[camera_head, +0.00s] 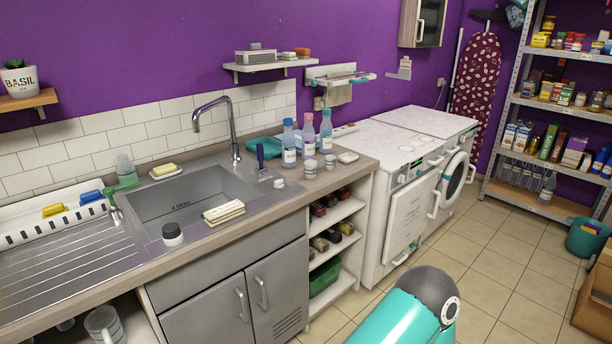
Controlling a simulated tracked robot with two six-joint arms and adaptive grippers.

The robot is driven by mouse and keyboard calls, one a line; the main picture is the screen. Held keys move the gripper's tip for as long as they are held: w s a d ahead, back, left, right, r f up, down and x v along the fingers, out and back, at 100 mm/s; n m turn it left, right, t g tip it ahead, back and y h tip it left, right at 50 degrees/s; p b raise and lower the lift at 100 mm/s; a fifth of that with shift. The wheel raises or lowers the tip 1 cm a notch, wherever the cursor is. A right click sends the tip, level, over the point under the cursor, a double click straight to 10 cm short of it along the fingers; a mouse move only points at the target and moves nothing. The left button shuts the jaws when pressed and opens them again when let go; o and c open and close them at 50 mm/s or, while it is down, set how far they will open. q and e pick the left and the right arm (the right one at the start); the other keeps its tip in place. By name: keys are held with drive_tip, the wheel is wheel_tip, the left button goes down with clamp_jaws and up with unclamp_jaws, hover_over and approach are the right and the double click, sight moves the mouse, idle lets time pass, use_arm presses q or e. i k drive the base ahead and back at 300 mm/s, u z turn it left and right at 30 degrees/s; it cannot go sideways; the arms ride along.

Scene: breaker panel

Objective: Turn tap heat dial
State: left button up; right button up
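A chrome gooseneck tap (235,135) stands upright at the back right of the steel sink (182,197), with its spout curving to the left over the basin. The base of the tap is small in the picture, and I cannot clearly make out a heat dial on it. A blue-handled tool (261,155) stands on the counter just right of the tap. Neither of my grippers is in view. A teal and dark grey part of my own body shows at the bottom right of centre, apart from the counter.
Several bottles (289,145) stand on the counter right of the tap. A folded cloth (224,212) and a dark-lidded jar (172,234) sit along the front edge. White machines (410,210) stand right of the counter. A wall shelf (270,66) hangs above. Tiled floor (490,270) is open at the right.

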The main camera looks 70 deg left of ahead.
sight(278, 184)
drive_tip(key=z, duration=0.1)
drive_tip(key=i, duration=2.05)
drive_tip(key=u, duration=1.9)
drive_tip(key=i, duration=0.25)
drive_tip(key=u, duration=1.8)
drive_tip(key=k, duration=0.6)
drive_tip(key=u, duration=0.4)
drive_tip(key=i, duration=1.6)
drive_tip(key=z, duration=0.35)
